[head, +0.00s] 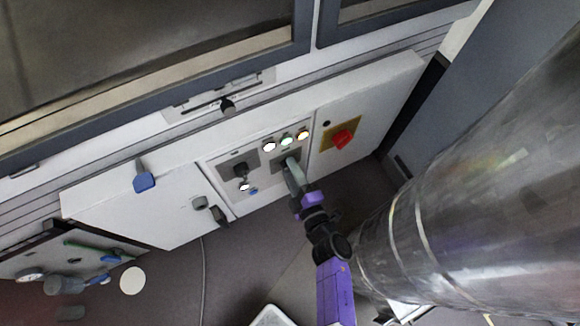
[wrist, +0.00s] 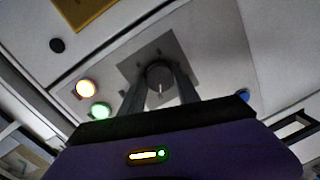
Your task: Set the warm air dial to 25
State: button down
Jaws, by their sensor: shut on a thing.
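A dark round dial (wrist: 160,74) on a grey square plate (wrist: 187,48) sits between my two fingers in the wrist view. My gripper (wrist: 160,88) is shut on this dial, a finger on either side. A short pale pointer mark shows on the dial face. Scale numbers and labels are too small to read. In the head view my gripper (head: 290,162) reaches the control panel (head: 262,190) and hides most of the dial. A second dark knob (head: 240,169) on its own grey plate is to the left. I cannot read which dial is labelled warm air.
Several lit lamps, including a green one (head: 287,140), sit just above the dial. A red switch (head: 343,138) on a yellow plate is to the right. A blue button (head: 253,191) is lower left. A blue handle (head: 144,178) sticks out further left.

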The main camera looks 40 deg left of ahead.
jog(key=shift+s+a+r, duration=0.1)
jog(key=shift+a+r, duration=0.15)
jog(key=shift+r, duration=0.2)
jog(key=c, duration=0.9)
grip_release()
jog(key=shift+d+f, duration=0.1)
jog(key=shift+f, duration=0.05)
jog(key=p+v, duration=0.2)
jog(key=v, duration=0.6)
